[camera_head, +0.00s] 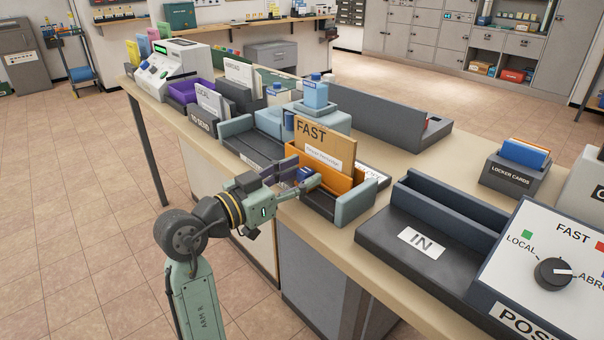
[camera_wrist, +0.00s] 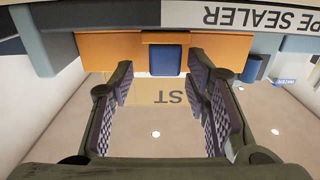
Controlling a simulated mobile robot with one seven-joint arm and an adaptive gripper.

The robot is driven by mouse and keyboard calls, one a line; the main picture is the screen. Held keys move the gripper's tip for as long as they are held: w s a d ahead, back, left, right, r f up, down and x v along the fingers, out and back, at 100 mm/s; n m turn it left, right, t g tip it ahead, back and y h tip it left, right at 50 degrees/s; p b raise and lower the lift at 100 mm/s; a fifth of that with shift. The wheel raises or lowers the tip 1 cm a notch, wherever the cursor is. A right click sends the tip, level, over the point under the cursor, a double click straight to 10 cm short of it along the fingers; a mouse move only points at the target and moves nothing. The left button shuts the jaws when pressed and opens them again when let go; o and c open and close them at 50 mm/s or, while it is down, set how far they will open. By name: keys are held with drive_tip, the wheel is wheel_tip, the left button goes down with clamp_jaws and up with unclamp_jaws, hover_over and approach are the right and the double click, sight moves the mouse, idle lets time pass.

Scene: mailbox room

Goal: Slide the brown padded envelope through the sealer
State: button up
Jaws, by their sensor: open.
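The brown padded envelope (camera_head: 325,140), marked FAST and bearing a white label, stands upright in an orange carriage (camera_head: 338,182). It also shows upside down in the wrist view (camera_wrist: 155,92). The carriage sits at the right end of the sealer, whose light blue head (camera_head: 325,117) and dark track (camera_head: 262,150) lie to its left. A blue block (camera_wrist: 166,61) projects from the carriage's front. My gripper (camera_head: 303,183) is open in front of the carriage. In the wrist view its fingers (camera_wrist: 163,76) lie either side of the block, with gaps; whether they overlap it in depth is unclear.
A dark IN tray (camera_head: 422,242) and a dial panel (camera_head: 540,262) stand at the right. A rack of LOCKER CARDS (camera_head: 515,170) is behind them. A TO SEND tray (camera_head: 203,122) and a white machine (camera_head: 175,70) stand at the left. The floor in front is clear.

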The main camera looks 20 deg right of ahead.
drive_tip(key=v, duration=1.1)
